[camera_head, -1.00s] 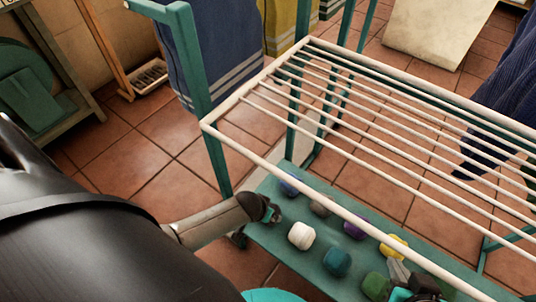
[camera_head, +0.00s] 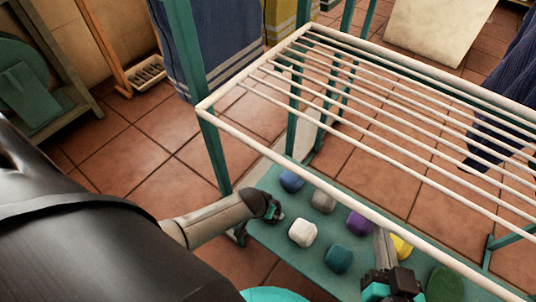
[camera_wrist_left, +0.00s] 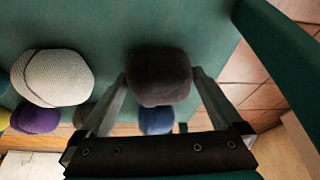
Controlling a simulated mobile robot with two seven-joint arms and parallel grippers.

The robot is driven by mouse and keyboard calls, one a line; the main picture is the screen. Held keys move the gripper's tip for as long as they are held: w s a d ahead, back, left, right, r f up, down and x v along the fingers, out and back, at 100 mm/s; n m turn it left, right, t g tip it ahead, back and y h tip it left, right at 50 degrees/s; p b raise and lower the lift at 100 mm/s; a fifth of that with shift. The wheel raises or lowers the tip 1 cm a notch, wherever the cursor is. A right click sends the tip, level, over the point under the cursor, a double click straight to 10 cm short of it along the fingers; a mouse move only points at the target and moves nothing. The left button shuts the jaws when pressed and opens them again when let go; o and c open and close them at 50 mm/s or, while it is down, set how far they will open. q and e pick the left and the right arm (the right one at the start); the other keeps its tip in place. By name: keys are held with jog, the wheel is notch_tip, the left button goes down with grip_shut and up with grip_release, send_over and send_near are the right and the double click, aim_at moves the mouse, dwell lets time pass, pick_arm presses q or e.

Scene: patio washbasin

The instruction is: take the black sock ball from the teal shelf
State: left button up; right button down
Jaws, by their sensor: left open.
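The teal shelf (camera_head: 282,242) is the low board under the white-barred rack. In the left wrist view, the black sock ball (camera_wrist_left: 160,75) sits on the shelf between the two spread fingers of my left gripper. I cannot tell whether the fingers touch it. In the head view, my left gripper (camera_head: 272,209) is at the shelf's left end, where the ball is not clearly distinguishable from the dark gripper. My right gripper (camera_head: 392,280) is over the shelf's near right part, and its fingers are unclear.
White (camera_head: 302,232), teal (camera_head: 338,259), blue (camera_head: 291,181), grey (camera_head: 323,200), purple (camera_head: 359,224), yellow (camera_head: 400,247) and green (camera_head: 446,284) balls stand on the shelf. White rack bars (camera_head: 390,105) pass above. A teal post (camera_head: 214,150) stands close behind my left gripper.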

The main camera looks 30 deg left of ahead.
pick_arm(q)
jog(key=shift+c, duration=0.2)
jog(key=c, duration=1)
jog(key=shift+o, duration=0.2)
jog(key=shift+r, duration=0.1)
